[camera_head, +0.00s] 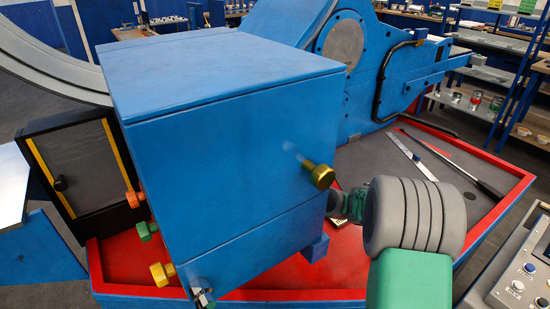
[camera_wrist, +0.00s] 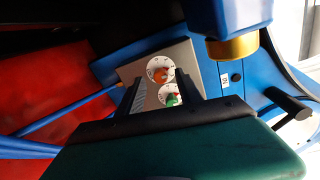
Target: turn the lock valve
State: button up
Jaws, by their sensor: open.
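No part is labelled as the lock valve, so I cannot tell which one it is. A brass knob (camera_head: 320,176) sticks out of the right face of the big blue box (camera_head: 235,130). My gripper (camera_head: 350,204) is just below and right of this knob, apart from it and partly hidden by my grey wrist. In the wrist view, my open gripper (camera_wrist: 158,82) has nothing visibly held. Between and beyond its fingers are an orange knob (camera_wrist: 161,76) and a green knob (camera_wrist: 172,99) on round white dials. A brass cylinder (camera_wrist: 233,47) shows at upper right under a blue block.
Orange (camera_head: 133,199), green (camera_head: 146,230) and yellow (camera_head: 162,273) knobs stick out on the box's left side. A red-rimmed tray (camera_head: 480,142) surrounds the machine, with a ruler (camera_head: 411,155) and a dark bar on it. A button console (camera_head: 520,280) stands at lower right.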

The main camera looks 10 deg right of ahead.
jog(key=v, duration=0.6)
jog(key=shift+s, duration=0.1)
jog(key=w+a+n+b, duration=0.1)
jog(key=w+a, duration=0.2)
jog(key=w, duration=0.4)
jog(key=shift+n, duration=0.3)
jog(key=shift+w+d, duration=0.1)
